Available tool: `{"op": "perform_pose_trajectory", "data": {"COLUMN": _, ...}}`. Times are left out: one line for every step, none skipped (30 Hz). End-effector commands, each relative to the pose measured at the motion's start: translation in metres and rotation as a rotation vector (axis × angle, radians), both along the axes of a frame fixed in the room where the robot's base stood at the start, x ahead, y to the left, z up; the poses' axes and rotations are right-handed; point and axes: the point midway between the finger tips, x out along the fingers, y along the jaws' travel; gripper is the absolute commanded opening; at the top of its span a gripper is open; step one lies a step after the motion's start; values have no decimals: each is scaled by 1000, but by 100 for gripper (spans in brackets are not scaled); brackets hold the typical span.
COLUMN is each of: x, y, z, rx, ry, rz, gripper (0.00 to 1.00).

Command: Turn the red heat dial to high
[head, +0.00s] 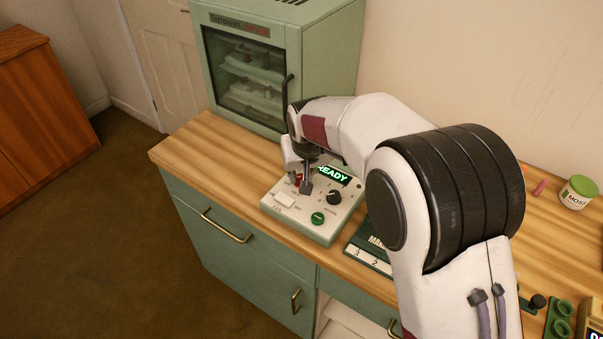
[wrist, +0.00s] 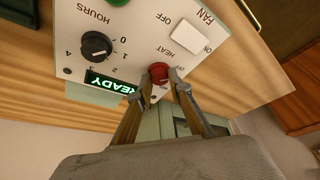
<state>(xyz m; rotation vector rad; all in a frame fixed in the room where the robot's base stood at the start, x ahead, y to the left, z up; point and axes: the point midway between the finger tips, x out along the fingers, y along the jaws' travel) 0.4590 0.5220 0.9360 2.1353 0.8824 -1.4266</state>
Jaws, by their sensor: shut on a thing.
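The red heat dial (wrist: 159,72) is on the pale control panel (wrist: 150,35), beside the printed word HEAT. My gripper (wrist: 163,88) is shut on the dial, with one finger on each side of it. The word OFF shows by the dial; the other marks and the dial's pointer are too hidden to read. In the head view my gripper (head: 302,183) points down at the control box (head: 335,228), and only a little of the red dial (head: 298,178) shows.
The panel also carries a black hours dial (wrist: 96,45), a white fan switch (wrist: 190,37), a green button (head: 318,218) and a lit READY display (head: 334,175). A green glass-door cabinet (head: 300,60) stands behind. A green board (head: 368,247) lies to the right.

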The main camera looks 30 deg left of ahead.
Motion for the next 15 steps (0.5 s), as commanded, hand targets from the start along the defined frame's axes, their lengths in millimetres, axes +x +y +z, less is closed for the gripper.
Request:
{"op": "perform_pose_trajectory", "data": {"x": 0, "y": 0, "z": 0, "rx": 1, "ry": 1, "rz": -3, "gripper": 0}}
{"op": "perform_pose_trajectory", "data": {"x": -1, "y": 0, "z": 0, "rx": 1, "ry": 1, "rz": -5, "gripper": 0}}
{"op": "perform_pose_trajectory", "data": {"x": -1, "y": 1, "z": 0, "rx": 1, "ry": 1, "rz": -8, "gripper": 0}}
{"op": "perform_pose_trajectory", "data": {"x": -1, "y": 1, "z": 0, "rx": 0, "ry": 0, "rz": -12, "gripper": 0}}
{"op": "perform_pose_trajectory", "data": {"x": -1, "y": 1, "z": 0, "rx": 1, "ry": 1, "rz": -15, "gripper": 0}}
{"op": "perform_pose_trajectory", "data": {"x": -1, "y": 1, "z": 0, "rx": 0, "ry": 0, "rz": -22, "gripper": 0}}
{"op": "perform_pose_trajectory", "data": {"x": -1, "y": 1, "z": 0, "rx": 0, "ry": 0, "rz": -27, "gripper": 0}}
{"op": "perform_pose_trajectory", "data": {"x": -1, "y": 1, "z": 0, "rx": -1, "ry": -1, "rz": -32, "gripper": 0}}
{"op": "perform_pose_trajectory", "data": {"x": -1, "y": 1, "z": 0, "rx": -1, "ry": 1, "rz": -41, "gripper": 0}}
{"op": "perform_pose_trajectory", "data": {"x": -1, "y": 1, "z": 0, "rx": -1, "ry": 1, "rz": -49, "gripper": 0}}
{"op": "perform_pose_trajectory", "data": {"x": -1, "y": 1, "z": 0, "rx": -1, "ry": 1, "rz": -57, "gripper": 0}}
{"op": "perform_pose_trajectory", "data": {"x": -1, "y": 1, "z": 0, "rx": -1, "ry": 0, "rz": -69, "gripper": 0}}
{"op": "perform_pose_trajectory", "data": {"x": -1, "y": 1, "z": 0, "rx": -1, "ry": 0, "rz": -79, "gripper": 0}}
{"op": "perform_pose_trajectory", "data": {"x": -1, "y": 1, "z": 0, "rx": -1, "ry": 0, "rz": -90, "gripper": 0}}
{"op": "perform_pose_trajectory", "data": {"x": -1, "y": 1, "z": 0, "rx": -1, "ry": 0, "rz": -105, "gripper": 0}}
